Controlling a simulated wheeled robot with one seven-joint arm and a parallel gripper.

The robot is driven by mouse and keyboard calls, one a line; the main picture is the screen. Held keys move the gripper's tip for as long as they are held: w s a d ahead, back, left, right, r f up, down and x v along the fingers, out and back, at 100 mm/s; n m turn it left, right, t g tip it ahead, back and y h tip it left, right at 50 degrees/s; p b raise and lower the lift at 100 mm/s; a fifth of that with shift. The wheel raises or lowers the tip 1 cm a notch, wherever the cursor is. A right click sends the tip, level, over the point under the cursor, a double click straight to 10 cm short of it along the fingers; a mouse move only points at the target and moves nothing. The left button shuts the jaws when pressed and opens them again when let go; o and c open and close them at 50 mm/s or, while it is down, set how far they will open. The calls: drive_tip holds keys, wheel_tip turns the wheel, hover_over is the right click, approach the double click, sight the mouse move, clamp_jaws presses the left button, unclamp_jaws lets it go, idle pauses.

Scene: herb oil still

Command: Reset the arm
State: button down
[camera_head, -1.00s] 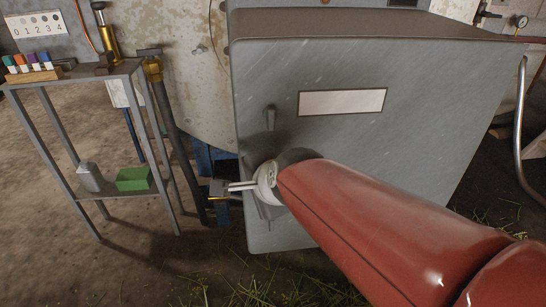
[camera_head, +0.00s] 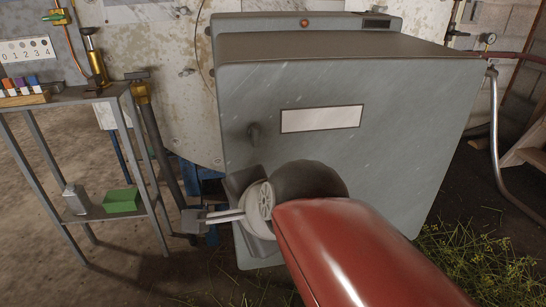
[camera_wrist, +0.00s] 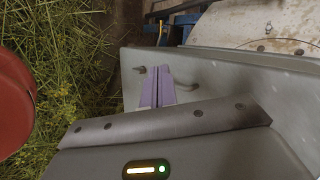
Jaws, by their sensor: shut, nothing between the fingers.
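My gripper (camera_head: 207,217) is in front of the lower left part of the grey cabinet's door, at the end of my red arm, and points left. Its two thin fingers lie side by side, shut with nothing between them. In the wrist view the fingers (camera_wrist: 157,70) look purple and closed together, with the cabinet front (camera_wrist: 230,75) beyond them. I cannot tell whether the gripper touches anything.
A metal shelf stand (camera_head: 62,97) is at the left, with a green box (camera_head: 122,200) and a small grey block (camera_head: 76,199) on its lower shelf. A dark pipe (camera_head: 155,150) stands between stand and cabinet. Grass (camera_head: 470,260) lies on the floor at the right.

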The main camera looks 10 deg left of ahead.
drive_tip(key=s+d+f+n+h, duration=0.1)
drive_tip(key=d+f+n+h, duration=0.1)
drive_tip(key=d, duration=0.7)
drive_tip(key=s+d+f+n+h, duration=0.1)
drive_tip(key=d+f+n, duration=0.3)
drive_tip(key=d, duration=0.5)
drive_tip(key=s+d+f+n+g+h, duration=0.1)
drive_tip(key=d+f+n+h, duration=0.2)
drive_tip(key=d, duration=0.6)
drive_tip(key=shift+s+d+f, duration=0.25)
drive_tip(key=shift+s+d, duration=0.1)
